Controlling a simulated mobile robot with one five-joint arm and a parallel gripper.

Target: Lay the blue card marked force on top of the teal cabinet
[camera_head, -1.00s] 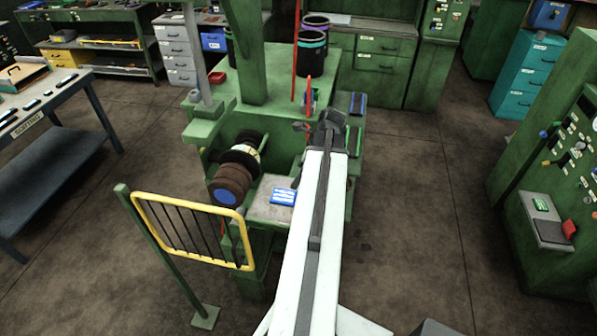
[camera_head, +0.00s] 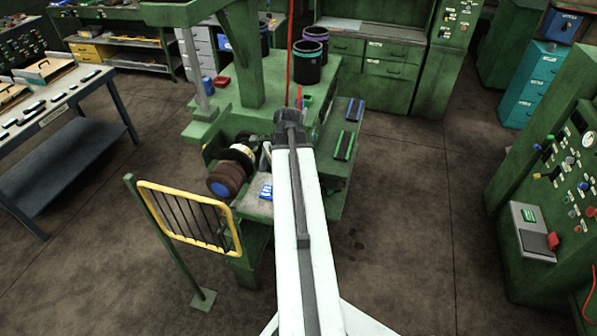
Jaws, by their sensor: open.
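A blue card (camera_head: 266,191) with white marks lies on the grey shelf of the green machine, just left of my arm. Its lettering is too small to read, and my arm may cover part of its right side. The teal cabinet (camera_head: 530,85) stands at the far right, with white-labelled drawers; its top is partly in view. My gripper (camera_head: 266,150) is at the far end of my arm, over the machine beyond the card. Most of it is hidden behind the arm's dark end joint. It is open and apart from the card.
A yellow-framed guard (camera_head: 190,187) stands at front left. Dark rollers (camera_head: 228,178) are left of the card. Green and blue pieces (camera_head: 355,110) lie on the machine's right ledge. A green control cabinet (camera_head: 555,165) stands at right. The floor between machine and control cabinet is clear.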

